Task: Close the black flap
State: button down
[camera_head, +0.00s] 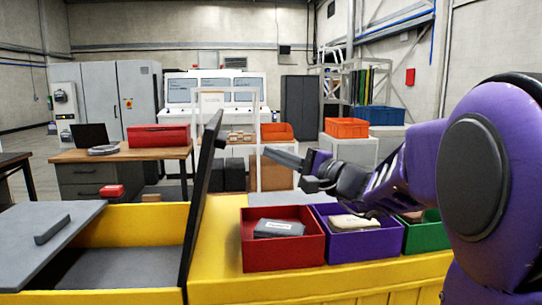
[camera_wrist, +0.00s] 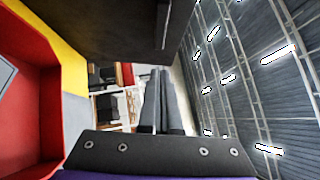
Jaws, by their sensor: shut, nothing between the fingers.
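The black flap (camera_head: 203,200) stands nearly upright, tilted slightly right, along the right edge of the open compartment in the yellow fixture (camera_head: 220,270). It shows almost edge-on in the head view. In the wrist view a dark panel that looks like the flap (camera_wrist: 100,28) fills the top. My gripper (camera_head: 268,153) is to the right of the flap's upper part, fingers pointing left toward it. A gap shows between them in the head view. The fingers (camera_wrist: 161,75) are together and empty in the wrist view.
A grey lid with a handle (camera_head: 75,215) lies tilted at the left of the compartment. A red bin (camera_head: 283,256), a purple bin (camera_head: 362,246) and a green bin (camera_head: 424,236) stand below my arm, holding items. A wooden desk (camera_head: 120,154) stands behind.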

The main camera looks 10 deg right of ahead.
jog(key=w+a+r, duration=0.2)
jog(key=w+a, duration=0.1)
jog(key=a, duration=0.4)
jog(key=shift+w+a+p, duration=0.25)
jog(key=shift+w+p, duration=0.05)
jog(key=shift+p, duration=0.1)
